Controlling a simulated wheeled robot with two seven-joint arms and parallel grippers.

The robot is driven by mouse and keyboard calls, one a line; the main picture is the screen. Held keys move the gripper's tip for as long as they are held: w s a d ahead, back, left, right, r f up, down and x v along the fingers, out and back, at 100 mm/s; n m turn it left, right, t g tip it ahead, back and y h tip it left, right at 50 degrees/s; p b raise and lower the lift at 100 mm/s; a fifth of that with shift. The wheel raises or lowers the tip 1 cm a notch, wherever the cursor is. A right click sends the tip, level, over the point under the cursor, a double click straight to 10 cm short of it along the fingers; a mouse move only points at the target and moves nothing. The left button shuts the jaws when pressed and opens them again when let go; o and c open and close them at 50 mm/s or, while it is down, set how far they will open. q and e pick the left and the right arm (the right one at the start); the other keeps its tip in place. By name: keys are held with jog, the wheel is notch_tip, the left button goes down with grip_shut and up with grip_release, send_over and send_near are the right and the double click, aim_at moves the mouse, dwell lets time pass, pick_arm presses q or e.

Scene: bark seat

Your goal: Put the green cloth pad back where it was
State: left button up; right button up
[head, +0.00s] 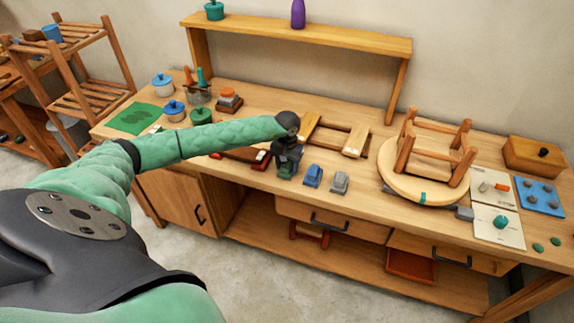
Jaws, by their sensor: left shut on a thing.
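My left gripper (286,158) reaches down over the front middle of the workbench. It is shut on a small dark green pad (287,173), which sits low between the fingers and is partly hidden by them. The pad is just at the bench top near its front edge; I cannot tell whether it touches the wood. A blue pad-like block (312,176) and a grey one (339,182) stand in a row to its right. My right gripper is not in view.
A wooden frame (352,139) lies behind the gripper. An upturned stool (432,150) stands on a round board (395,183) to the right. A green mat (133,118), several pots and a blue tray (541,195) are on the bench (365,200). A shelf (330,41) stands at the back.

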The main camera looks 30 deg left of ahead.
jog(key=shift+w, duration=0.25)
pick_arm(q)
jog(key=o, duration=0.9)
jog(key=shift+o, duration=0.5)
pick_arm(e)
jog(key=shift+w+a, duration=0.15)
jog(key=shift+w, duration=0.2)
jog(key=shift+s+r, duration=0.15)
pick_arm(q)
jog(key=shift+r, duration=0.1)
jog(key=shift+r+b, duration=0.2)
jog(key=shift+b, duration=0.15)
notch_tip(320, 180, up, 5)
jog(key=b, duration=0.3)
jog(key=shift+f, duration=0.1)
notch_tip(320, 180, up, 5)
jog(key=shift+f+b, duration=0.1)
jog(key=shift+b, duration=1.1)
jog(key=shift+r+b, duration=0.3)
jog(key=shift+r, duration=0.65)
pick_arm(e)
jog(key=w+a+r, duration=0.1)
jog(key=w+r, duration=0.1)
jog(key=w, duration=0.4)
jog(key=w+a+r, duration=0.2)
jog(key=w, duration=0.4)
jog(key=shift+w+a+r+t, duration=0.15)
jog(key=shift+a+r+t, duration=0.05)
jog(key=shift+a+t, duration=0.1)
